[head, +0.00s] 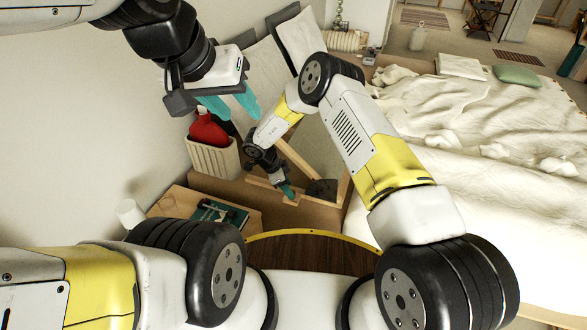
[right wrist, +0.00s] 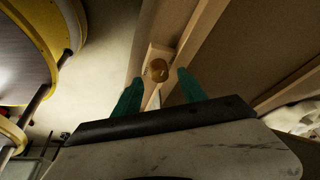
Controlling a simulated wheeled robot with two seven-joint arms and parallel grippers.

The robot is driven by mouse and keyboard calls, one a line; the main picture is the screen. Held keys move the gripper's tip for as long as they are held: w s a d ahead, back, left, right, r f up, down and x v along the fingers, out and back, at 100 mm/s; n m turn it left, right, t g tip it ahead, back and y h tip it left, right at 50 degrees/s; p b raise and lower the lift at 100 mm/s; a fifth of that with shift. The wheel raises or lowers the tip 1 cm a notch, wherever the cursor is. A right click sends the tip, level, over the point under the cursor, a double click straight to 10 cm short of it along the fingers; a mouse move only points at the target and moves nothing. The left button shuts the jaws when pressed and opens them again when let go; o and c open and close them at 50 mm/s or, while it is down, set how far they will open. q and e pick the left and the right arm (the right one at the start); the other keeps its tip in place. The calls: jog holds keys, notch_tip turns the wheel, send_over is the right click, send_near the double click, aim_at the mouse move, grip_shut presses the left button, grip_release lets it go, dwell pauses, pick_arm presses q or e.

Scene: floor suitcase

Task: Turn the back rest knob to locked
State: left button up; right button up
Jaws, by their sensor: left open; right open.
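The round wooden knob (right wrist: 157,70) sits on a pale wooden block at the end of a rail of the back rest, in the right wrist view. My right gripper (right wrist: 158,92) is open, with one teal finger on each side of the knob's near side; I cannot tell whether they touch it. In the head view my right gripper (head: 287,191) is down at the wooden back rest frame (head: 298,159), and the knob cannot be made out there. My left gripper (head: 230,106) is open and empty, high above the beige bin.
The bed (head: 480,140) with rumpled white bedding fills the right. A ribbed beige bin (head: 213,160) holding a red object (head: 208,130) stands left of the back rest. A wooden side table (head: 178,202) with a book and a white cup (head: 130,213) stands in front of it.

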jog(key=v, duration=0.5)
jog(key=shift+a+r, duration=0.1)
jog(key=shift+r, duration=0.15)
